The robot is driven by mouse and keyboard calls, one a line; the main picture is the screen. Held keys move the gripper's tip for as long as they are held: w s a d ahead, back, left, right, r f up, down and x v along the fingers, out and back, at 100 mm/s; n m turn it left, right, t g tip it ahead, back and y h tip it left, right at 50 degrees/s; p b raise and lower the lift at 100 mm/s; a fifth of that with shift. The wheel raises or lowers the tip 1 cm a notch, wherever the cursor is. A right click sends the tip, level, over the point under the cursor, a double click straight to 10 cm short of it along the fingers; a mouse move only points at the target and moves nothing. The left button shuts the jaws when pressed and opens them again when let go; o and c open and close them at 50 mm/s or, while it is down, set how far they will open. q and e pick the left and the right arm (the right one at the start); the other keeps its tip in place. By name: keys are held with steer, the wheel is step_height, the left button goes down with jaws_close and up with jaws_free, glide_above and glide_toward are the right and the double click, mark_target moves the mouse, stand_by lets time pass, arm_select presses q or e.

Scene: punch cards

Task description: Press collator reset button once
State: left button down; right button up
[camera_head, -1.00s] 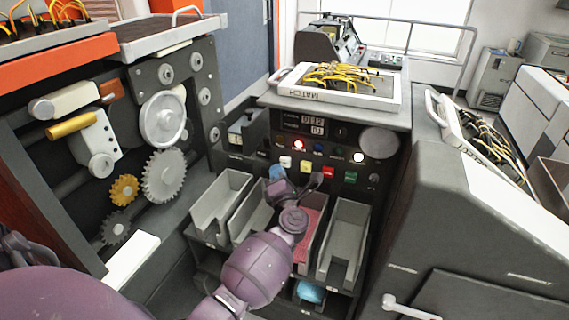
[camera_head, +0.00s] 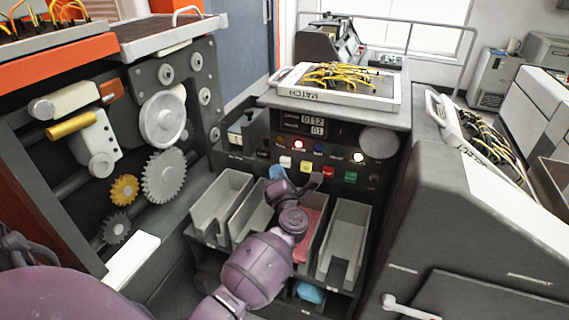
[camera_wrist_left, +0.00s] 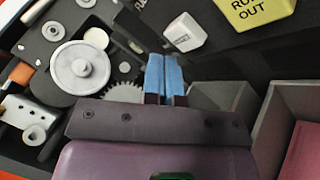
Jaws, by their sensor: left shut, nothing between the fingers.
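The collator's panel (camera_head: 326,134) carries a row of square buttons. A white button (camera_head: 285,161) sits at the left end, then a yellow one (camera_head: 306,167), a red one (camera_head: 327,173) and a green one (camera_head: 350,177). In the left wrist view, the white button (camera_wrist_left: 185,32) has a small label I cannot read surely, and the yellow button (camera_wrist_left: 254,10) reads "RUN OUT". My left gripper (camera_head: 277,172) is shut and empty, its blue fingertips just below the white button. In the left wrist view, the fingertips (camera_wrist_left: 165,62) appear apart from it. My right gripper is not in view.
Grey card bins (camera_head: 345,236) stand below the panel, one holding pink cards (camera_head: 312,232). Gears (camera_head: 164,176) are on the left. A plugboard with yellow wires (camera_head: 340,96) lies on top. A sloped dark cabinet (camera_head: 450,220) stands right.

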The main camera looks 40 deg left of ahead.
arm_select(q)
steer(key=shift+w, duration=0.15)
stand_by(0.4)
steer(key=shift+w+a, duration=0.1)
steer(key=shift+w, duration=0.15)
steer(key=shift+w+a, duration=0.1)
steer(key=shift+w, duration=0.1)
stand_by(0.6)
steer(key=shift+w, duration=0.3)
stand_by(0.3)
steer(key=shift+s, duration=0.1)
stand_by(0.4)
steer(key=shift+s+r, duration=0.1)
steer(key=shift+s, duration=0.25)
steer(key=shift+s+d, duration=0.2)
steer(key=shift+s, duration=0.3)
